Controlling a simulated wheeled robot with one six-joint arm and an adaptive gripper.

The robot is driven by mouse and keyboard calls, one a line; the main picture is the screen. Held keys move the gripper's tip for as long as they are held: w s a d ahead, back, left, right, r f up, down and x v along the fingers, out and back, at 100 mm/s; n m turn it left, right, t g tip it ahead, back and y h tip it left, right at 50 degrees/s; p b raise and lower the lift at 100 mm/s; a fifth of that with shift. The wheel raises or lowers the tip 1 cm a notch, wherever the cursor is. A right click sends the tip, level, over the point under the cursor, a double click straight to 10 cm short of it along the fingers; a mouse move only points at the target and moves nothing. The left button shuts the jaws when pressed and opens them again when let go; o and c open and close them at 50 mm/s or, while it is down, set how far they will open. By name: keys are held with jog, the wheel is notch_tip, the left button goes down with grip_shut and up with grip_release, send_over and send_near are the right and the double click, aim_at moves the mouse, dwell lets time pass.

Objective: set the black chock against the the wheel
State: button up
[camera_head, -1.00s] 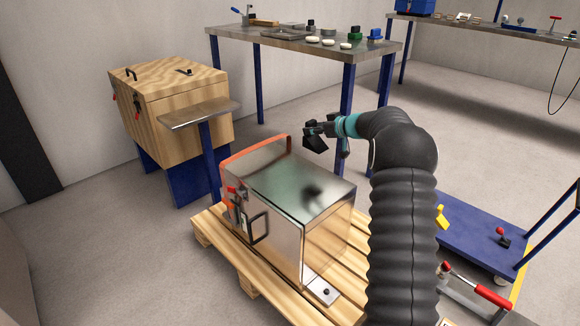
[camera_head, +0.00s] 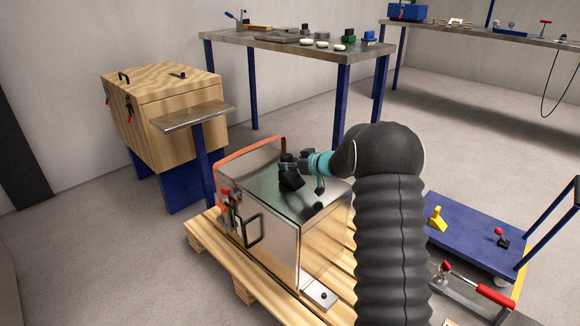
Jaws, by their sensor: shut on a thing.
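My gripper (camera_head: 291,166) is shut on the black chock (camera_head: 291,181), a small dark block that hangs tilted from its fingers. Gripper and chock appear in front of the shiny metal box's top; the gap between chock and box cannot be judged. The blue platform trolley (camera_head: 465,232) stands on the floor at the right. A pale wheel (camera_head: 498,281) shows partly under its near edge. The chock is well away from this wheel. My arm hides part of the floor and the trolley's left side.
The metal box (camera_head: 262,205) with an orange edge stands on a wooden pallet (camera_head: 210,240). A yellow piece (camera_head: 437,216) and a red-knobbed clamp (camera_head: 501,238) sit on the trolley. A red-handled tool (camera_head: 480,288) lies nearer. A wooden chest (camera_head: 165,110) and workbench (camera_head: 270,42) stand behind.

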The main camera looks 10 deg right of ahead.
jog(key=shift+f, duration=0.1)
jog(key=o, duration=1)
jog(key=shift+f, duration=0.1)
jog(key=o, duration=0.3)
